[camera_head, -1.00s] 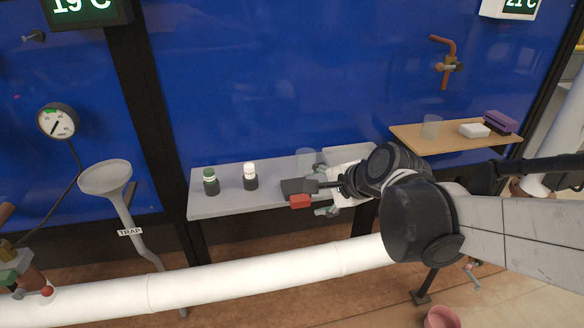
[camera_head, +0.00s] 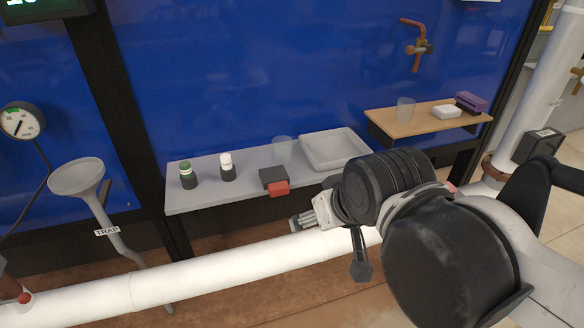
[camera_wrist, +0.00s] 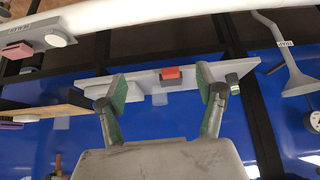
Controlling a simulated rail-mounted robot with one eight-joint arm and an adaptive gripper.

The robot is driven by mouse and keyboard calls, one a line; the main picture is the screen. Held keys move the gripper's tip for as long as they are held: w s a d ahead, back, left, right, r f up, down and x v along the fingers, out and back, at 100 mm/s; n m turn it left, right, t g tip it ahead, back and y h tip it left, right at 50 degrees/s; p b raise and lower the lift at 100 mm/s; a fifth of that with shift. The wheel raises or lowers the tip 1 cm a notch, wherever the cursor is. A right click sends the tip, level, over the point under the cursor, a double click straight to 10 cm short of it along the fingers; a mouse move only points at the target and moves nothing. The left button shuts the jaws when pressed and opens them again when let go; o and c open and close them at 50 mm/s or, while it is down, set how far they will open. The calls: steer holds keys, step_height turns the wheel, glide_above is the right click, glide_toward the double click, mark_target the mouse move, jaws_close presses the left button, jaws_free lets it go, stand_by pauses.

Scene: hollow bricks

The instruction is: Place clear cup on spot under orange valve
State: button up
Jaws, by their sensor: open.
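A clear cup (camera_head: 282,150) stands on the grey shelf (camera_head: 205,200), left of the white tray. A second clear cup (camera_head: 405,110) stands on the wooden shelf (camera_head: 385,118). The orange valve (camera_head: 416,48) is on the blue wall above the wooden shelf. No marked spot can be made out. My gripper (camera_head: 303,221) is in front of and below the grey shelf's edge, apart from both cups. In the wrist view my gripper (camera_wrist: 160,90) is open and empty, with its fingers spread. There the picture is upside down and the cups are faint.
A black-and-red block (camera_head: 273,179) lies at the grey shelf's front edge. Two small bottles (camera_head: 187,175) stand to its left. A white tray (camera_head: 335,149) fills the shelf's right end. A thick white pipe (camera_head: 200,282) runs in front. A white block (camera_head: 446,112) and purple item (camera_head: 471,101) sit on the wooden shelf.

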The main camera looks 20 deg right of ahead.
steer(key=w+r+n+p, duration=0.1)
steer(key=w+r+p, duration=0.2)
steer(key=w, duration=0.4)
steer(key=n+t+y+p, duration=0.2)
steer(key=n+y+p, duration=0.1)
steer(key=p, duration=0.3)
glide_toward(283, 149)
steer(key=d, duration=0.2)
steer(key=b+x, duration=0.2)
steer(key=x, duration=1.1)
steer(key=shift+w+a+f, duration=0.1)
steer(key=shift+w+a, duration=0.15)
steer(key=shift+w, duration=0.15)
steer(key=c, duration=1.4)
